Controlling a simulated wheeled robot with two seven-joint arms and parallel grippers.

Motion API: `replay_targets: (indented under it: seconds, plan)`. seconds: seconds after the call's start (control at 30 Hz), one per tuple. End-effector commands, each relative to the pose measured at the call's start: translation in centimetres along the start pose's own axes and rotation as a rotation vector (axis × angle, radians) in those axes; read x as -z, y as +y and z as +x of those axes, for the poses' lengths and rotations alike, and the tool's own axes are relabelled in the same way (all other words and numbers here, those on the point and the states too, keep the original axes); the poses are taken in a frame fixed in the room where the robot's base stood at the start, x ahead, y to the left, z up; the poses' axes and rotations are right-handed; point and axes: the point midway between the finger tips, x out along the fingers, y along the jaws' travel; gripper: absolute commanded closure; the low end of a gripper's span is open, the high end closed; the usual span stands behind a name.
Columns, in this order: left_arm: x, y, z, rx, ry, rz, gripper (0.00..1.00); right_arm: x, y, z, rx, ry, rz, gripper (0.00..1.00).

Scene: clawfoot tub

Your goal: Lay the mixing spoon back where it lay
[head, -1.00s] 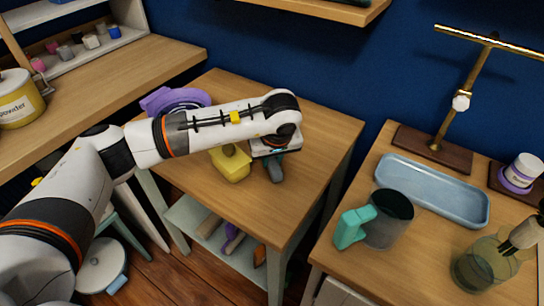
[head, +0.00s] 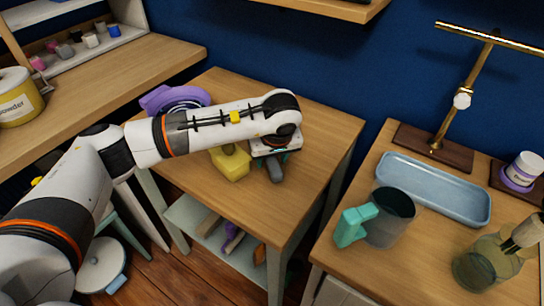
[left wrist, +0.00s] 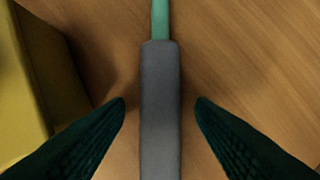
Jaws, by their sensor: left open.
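The mixing spoon (left wrist: 160,110) lies on the wooden table; in the left wrist view it shows a grey handle and a teal shaft running off the top edge. In the head view only its dark handle end (head: 276,172) shows below my left gripper (head: 273,158); the rest is hidden under the wrist. In the left wrist view my left gripper (left wrist: 161,101) is open, with one dark teal finger on each side of the handle and a gap on both sides. My right gripper is not in view.
A yellow block-like object (head: 231,163) stands close left of the spoon. A purple item (head: 174,98) is behind my forearm. The table's front right is bare. The right-hand table holds a blue tray (head: 435,188), a teal-handled mug (head: 388,220) and a glass jar (head: 484,262).

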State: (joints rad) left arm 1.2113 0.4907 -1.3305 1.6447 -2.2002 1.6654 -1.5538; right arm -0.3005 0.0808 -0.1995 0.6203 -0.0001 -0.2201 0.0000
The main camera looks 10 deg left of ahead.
Motion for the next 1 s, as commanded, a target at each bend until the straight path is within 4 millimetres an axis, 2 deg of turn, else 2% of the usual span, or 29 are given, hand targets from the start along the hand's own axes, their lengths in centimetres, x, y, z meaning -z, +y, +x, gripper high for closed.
replay_targets:
  seconds: [0.43,1.0]
  plan:
    - [0.0,0.0,-0.1,0.0,0.0,0.0,0.5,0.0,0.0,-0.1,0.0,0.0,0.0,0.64]
    - [-0.1,0.0,-2.4,0.0,0.0,0.0,0.5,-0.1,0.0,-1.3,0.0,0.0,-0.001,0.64]
